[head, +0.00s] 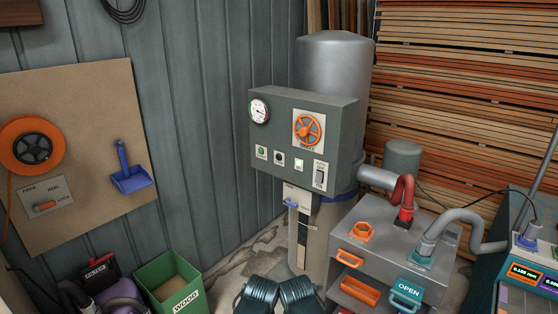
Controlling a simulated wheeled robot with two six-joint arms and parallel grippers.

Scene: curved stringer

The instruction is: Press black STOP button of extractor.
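The extractor is a grey control box (285,120) in front of a tall metal cylinder (333,65), near the back middle of the head view. Neither gripper's fingers show. Two dark ribbed parts at the bottom middle appear to be mine, well below the box.
A gauge (259,111), an orange handwheel (308,128) and a switch (320,176) share the box front. A grey cabinet (400,232) with hoses stands right of it. A green bin (168,282) stands lower left. Some floor shows below the box.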

